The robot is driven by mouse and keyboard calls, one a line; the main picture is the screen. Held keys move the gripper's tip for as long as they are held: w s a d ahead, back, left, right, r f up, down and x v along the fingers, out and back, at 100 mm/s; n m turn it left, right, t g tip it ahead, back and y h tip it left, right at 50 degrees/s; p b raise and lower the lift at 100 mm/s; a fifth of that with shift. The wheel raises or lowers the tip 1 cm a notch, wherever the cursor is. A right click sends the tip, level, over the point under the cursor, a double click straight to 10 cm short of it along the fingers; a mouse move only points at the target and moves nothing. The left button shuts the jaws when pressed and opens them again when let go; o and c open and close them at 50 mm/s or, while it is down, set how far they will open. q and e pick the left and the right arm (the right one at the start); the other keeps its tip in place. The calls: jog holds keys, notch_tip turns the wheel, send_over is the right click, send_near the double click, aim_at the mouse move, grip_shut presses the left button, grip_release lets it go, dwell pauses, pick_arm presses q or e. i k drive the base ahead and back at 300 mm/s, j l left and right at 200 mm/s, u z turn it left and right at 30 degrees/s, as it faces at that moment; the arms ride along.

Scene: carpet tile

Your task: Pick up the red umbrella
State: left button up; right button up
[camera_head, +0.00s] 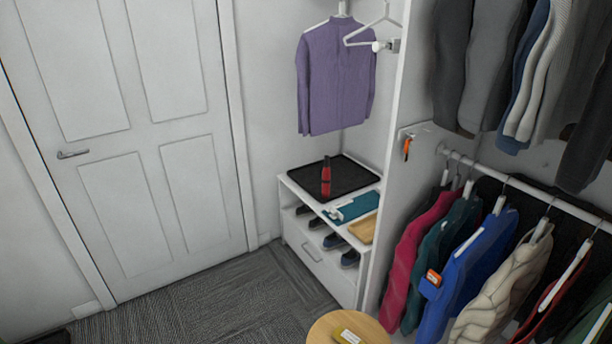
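The red umbrella (326,178), folded short with a dark handle end at the top, is on a black tray (348,190) on top of a low white shoe cabinet (312,198). It looks upright or nearly so; I cannot tell if it leans. Nothing blocks it from view. Neither my left nor my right gripper is in view.
Shoes (333,241) fill the cabinet's open shelf. A purple shirt (335,78) hangs above the tray. A tall white panel (398,150) and hanging jackets (470,260) stand at right. A round wooden stool (318,333) is at the bottom. Carpet (225,300) is clear before the closed door (130,120).

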aim_at(326, 180)
jog(key=i+j+u, duration=0.6)
jog(key=i, duration=0.25)
jog(key=i+j+u, duration=0.15)
jog(key=i+u, duration=0.15)
jog(key=i, duration=0.2)
jog(key=i+z, duration=0.25)
jog(key=i, duration=0.25)
jog(key=i+j+z, duration=0.3)
jog(key=i, duration=0.15)
jog(key=l, duration=0.1)
